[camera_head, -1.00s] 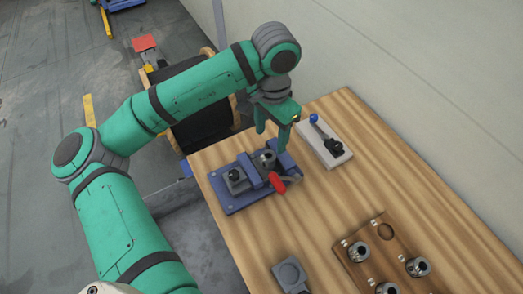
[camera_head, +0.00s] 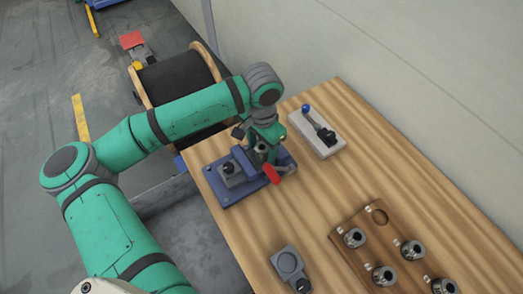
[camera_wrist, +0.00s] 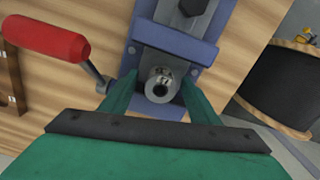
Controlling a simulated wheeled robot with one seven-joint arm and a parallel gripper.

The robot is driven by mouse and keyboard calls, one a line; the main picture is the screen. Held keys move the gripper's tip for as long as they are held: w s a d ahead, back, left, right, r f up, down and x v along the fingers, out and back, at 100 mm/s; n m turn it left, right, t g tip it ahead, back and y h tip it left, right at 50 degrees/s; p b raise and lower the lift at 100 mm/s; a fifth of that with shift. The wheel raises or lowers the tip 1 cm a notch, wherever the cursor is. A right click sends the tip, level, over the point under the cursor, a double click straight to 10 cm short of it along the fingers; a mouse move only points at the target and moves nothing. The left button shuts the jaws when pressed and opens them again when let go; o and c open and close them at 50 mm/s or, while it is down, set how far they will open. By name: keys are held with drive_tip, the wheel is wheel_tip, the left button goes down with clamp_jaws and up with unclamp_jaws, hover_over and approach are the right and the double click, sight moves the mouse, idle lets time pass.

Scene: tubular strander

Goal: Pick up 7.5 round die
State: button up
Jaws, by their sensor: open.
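A round metal die (camera_wrist: 160,84) with a dark centre hole sits in the blue clamp fixture (camera_head: 240,199) on the wooden table. Its top marking is too small to read fully. The die also shows partly in the head view (camera_head: 261,148), mostly behind my gripper. My gripper (camera_wrist: 158,88) is open, pointing down, with one finger on each side of the die. I cannot tell whether the fingers touch it. The fixture's red-handled lever (camera_wrist: 45,38) lies close beside one finger.
A wooden rack (camera_head: 362,232) at the right front holds several similar round dies, and one of its holes is empty. A grey block (camera_head: 287,262) lies at the front. A blue-knobbed lever on a pale base (camera_head: 305,128) stands behind the fixture. The table between is clear.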

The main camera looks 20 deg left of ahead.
drive_tip(key=shift+c, duration=0.7)
drive_tip(key=shift+w, duration=0.1)
clamp_jaws()
drive_tip(key=shift+r, duration=0.15)
